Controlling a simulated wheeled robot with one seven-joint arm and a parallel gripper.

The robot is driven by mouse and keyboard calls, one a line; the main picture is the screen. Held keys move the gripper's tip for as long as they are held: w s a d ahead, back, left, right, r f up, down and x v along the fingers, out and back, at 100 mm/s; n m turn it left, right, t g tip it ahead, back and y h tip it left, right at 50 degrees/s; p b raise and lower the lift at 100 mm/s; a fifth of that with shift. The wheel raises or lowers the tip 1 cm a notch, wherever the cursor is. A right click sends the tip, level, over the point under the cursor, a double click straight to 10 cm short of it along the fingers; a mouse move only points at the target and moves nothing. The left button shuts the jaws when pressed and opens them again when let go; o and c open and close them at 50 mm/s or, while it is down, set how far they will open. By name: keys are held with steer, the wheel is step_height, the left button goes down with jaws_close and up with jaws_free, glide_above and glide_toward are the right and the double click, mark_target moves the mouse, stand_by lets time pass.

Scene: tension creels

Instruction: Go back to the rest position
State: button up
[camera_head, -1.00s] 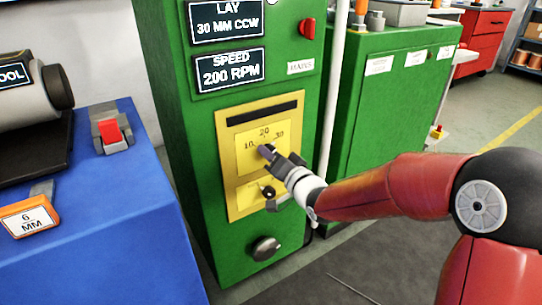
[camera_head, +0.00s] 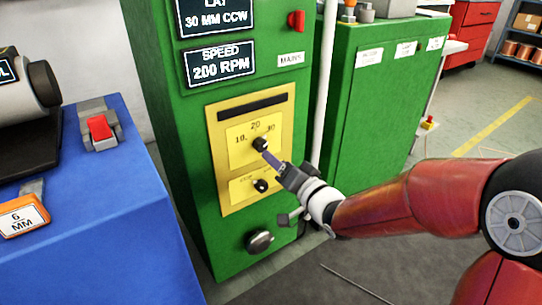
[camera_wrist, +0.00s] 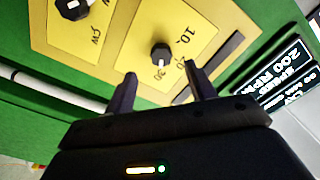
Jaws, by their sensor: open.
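My gripper (camera_head: 277,185) is open and empty, a little in front of the yellow panel on the green cabinet. In the wrist view its two fingers (camera_wrist: 160,92) stand apart, with the black speed knob (camera_wrist: 161,54) seen beyond the gap between them. In the head view the speed knob (camera_head: 261,144) sits under the scale marked 10, 20, 30, apart from or just behind the upper fingertip. A second black knob (camera_head: 261,185) is below it on the yellow panel (camera_head: 222,165); it also shows in the wrist view (camera_wrist: 72,8).
A blue bench (camera_head: 110,210) with a red switch (camera_head: 100,127) and an orange 6 MM block (camera_head: 24,215) stands at left. A round grey knob (camera_head: 259,242) is low on the green cabinet (camera_head: 165,120). A white pipe (camera_head: 323,90) stands at right. A thin rod (camera_head: 355,284) lies on the floor.

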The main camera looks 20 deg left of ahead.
steer(key=shift+s+d, duration=0.15)
steer(key=shift+s, duration=0.05)
stand_by(0.3)
steer(key=s+d+r+h+p, duration=0.1)
steer(key=s+d+r+h, duration=0.1)
steer(key=d+h, duration=0.6)
steer(key=s+d+r+h+p, duration=0.15)
steer(key=d+h, duration=0.25)
steer(key=d, duration=0.7)
steer(key=s+d+g, duration=0.3)
steer(key=s+d, duration=0.1)
steer(key=s, duration=0.5)
steer(key=s+d+g+h+p, duration=0.1)
steer(key=s+d+g, duration=0.2)
steer(key=s, duration=0.7)
steer(key=shift+s+d+m+h, duration=0.2)
steer(key=shift+d+m+h, duration=0.15)
steer(key=shift+d, duration=0.9)
